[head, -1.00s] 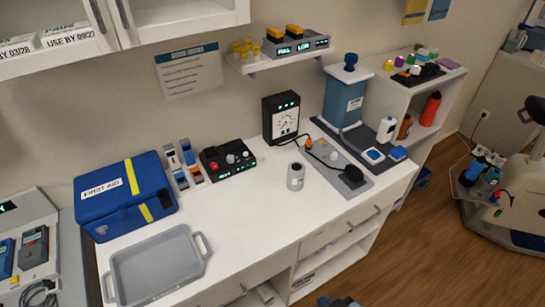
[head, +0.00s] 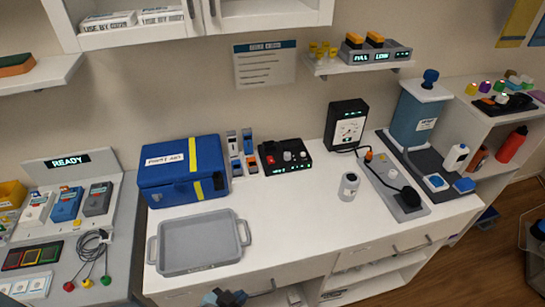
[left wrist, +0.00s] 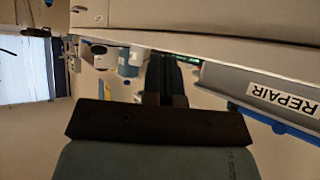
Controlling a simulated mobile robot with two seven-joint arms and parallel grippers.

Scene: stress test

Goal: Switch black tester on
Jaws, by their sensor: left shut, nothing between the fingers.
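A black upright box with a pale dial face (head: 346,125) stands against the wall right of the counter's middle, a dark cable at its base. A low black box with a red button, knobs and a green-lit display (head: 285,157) sits to its left. I cannot tell for certain which one is the tester. My left gripper (head: 226,298) shows only partly at the bottom edge in the head view, in front of the counter and apart from both boxes. In the left wrist view its dark fingers (left wrist: 166,80) are shut and empty. My right gripper is not in view.
A grey tray (head: 163,248) and a blue first aid box (head: 160,178) stand on the left of the counter. A grey cup (head: 348,187) and a grey plate with a black plug (head: 385,180) are at right. The counter's front middle is clear.

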